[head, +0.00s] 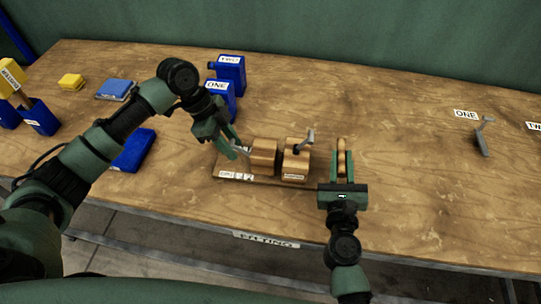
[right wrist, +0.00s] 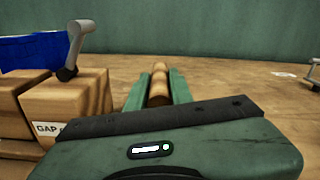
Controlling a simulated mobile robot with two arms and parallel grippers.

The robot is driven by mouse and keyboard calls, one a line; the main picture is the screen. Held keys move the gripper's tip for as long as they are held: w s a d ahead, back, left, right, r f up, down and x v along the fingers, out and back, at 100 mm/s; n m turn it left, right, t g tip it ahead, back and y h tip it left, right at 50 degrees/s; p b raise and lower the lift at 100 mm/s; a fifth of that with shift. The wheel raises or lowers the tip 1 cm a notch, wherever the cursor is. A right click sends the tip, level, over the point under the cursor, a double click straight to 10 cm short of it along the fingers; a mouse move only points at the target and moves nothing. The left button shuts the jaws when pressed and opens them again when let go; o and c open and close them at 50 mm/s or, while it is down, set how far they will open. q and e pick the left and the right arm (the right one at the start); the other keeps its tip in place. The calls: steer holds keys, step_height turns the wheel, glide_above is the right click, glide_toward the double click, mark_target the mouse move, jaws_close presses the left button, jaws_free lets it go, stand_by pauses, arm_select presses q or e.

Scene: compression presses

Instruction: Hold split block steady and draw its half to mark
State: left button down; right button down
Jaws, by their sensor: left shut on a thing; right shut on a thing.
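The split wooden block stands on a wooden base (head: 222,174) at the table's front middle. Its left half (head: 263,152) and right half (head: 296,164) stand apart with a narrow gap between them. A grey lever (head: 310,137) rises from the right half and also shows in the right wrist view (right wrist: 75,45). My left gripper (head: 238,149) is shut at the left half's outer side, on what looks like a grey handle; its own fingers partly hide it. My right gripper (head: 341,158) is shut on a turned wooden handle (right wrist: 159,85), right of the block; any link to the block is unclear.
Blue containers labelled ONE (head: 218,98) and TWIST (head: 230,72) stand behind the block. A blue item (head: 134,150) lies left. Another grey lever (head: 483,138) stands far right, near a ONE label (head: 466,114). The table between it and my right gripper is clear.

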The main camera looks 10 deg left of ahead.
arm_select(q)
steer(key=shift+a, duration=1.15)
arm_select(e)
steer(key=shift+d, duration=0.15)
arm_select(q)
steer(key=c, duration=0.9)
jaws_free()
arm_select(e)
steer(key=c, duration=1.2)
jaws_free()
arm_select(q)
steer(key=v, duration=1.2)
steer(key=shift+d, duration=0.1)
arm_select(e)
steer(key=shift+o, duration=0.2)
steer(key=shift+s, duration=0.1)
